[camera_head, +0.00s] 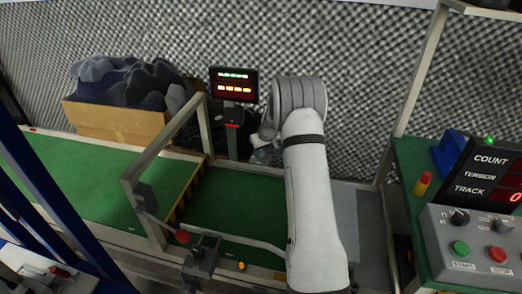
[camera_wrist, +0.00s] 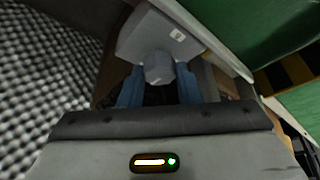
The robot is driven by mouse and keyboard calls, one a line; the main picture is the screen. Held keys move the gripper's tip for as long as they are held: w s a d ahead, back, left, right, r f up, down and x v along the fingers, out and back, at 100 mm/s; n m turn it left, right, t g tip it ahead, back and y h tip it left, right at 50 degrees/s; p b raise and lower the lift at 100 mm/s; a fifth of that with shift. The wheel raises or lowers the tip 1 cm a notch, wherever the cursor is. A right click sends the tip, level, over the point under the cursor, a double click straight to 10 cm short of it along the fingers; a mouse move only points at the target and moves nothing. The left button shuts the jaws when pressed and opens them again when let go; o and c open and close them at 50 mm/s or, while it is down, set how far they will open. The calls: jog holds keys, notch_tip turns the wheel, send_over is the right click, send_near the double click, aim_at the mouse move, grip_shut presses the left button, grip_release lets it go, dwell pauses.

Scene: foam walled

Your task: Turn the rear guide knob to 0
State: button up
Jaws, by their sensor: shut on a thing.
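In the wrist view a grey knob (camera_wrist: 158,69) sticks out from a light grey housing (camera_wrist: 140,38) with a small white mark on it. I take it for the rear guide knob. The two blue fingers of my gripper (camera_wrist: 158,80) stand on either side of the knob, shut on it. The lower part of the knob lies in shadow between the fingers. No scale or number for its setting can be read. In the head view my gripper is mostly hidden behind my arm, near the far edge of the green belt (camera_head: 232,205).
A railed frame (camera_head: 145,160) stands over the belt. Behind it are a display (camera_head: 234,84) with lit rows and a cardboard box (camera_head: 115,122) of dark foam pieces. A control panel (camera_head: 478,245) and a COUNT, TENSION, TRACK display (camera_head: 490,172) are at right.

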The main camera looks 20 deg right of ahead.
jog(key=o, duration=1)
jog(key=p+v, duration=0.2)
jog(key=v, duration=0.5)
jog(key=shift+s+r, duration=0.15)
jog(key=shift+r, duration=0.2)
